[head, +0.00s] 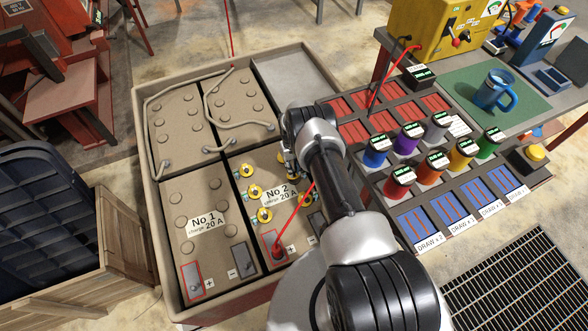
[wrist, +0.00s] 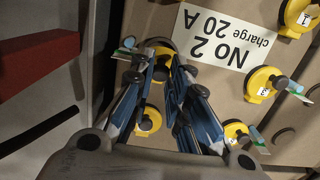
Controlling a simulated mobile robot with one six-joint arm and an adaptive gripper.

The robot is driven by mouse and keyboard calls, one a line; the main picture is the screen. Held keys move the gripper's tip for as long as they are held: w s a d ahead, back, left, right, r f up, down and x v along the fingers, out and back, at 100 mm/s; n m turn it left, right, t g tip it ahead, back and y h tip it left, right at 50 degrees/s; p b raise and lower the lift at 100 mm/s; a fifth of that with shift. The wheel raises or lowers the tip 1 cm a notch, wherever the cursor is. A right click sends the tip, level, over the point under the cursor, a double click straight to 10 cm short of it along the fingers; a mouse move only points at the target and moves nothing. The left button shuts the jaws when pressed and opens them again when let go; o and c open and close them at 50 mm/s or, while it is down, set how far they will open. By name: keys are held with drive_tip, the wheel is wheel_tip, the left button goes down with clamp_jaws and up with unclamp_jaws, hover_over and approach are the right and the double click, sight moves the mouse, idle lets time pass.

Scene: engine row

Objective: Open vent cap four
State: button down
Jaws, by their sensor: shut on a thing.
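Battery No 2 (head: 279,207) carries several yellow vent caps. In the head view one cap (head: 254,190) shows left of my gripper (head: 289,163), which is over the right-hand caps and partly hides them. In the wrist view, my gripper (wrist: 160,78) is shut on a yellow vent cap (wrist: 163,50) beside the upside-down No 2 label (wrist: 225,38). The number on the held cap is hidden. Another yellow cap (wrist: 149,122) shows between the fingers. Further caps (wrist: 262,85) stand to the right with small tags and levers.
A red cable ends at the plus terminal (head: 277,251) of No 2, close under my arm. Battery No 1 (head: 205,222) is on the left, inside the tray's raised rim (head: 150,205). Coloured cylinders (head: 376,150) and a blue mug (head: 494,90) stand on the right bench.

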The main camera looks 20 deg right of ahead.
drive_tip(key=shift+w+r+g, duration=0.1)
drive_tip(key=shift+w+g, duration=0.15)
drive_tip(key=shift+g, duration=0.05)
drive_tip(key=c, duration=1.8)
unclamp_jaws()
drive_tip(key=r, duration=0.4)
drive_tip(key=w+r, duration=0.1)
drive_tip(key=r, duration=0.7)
drive_tip(key=shift+w, duration=0.25)
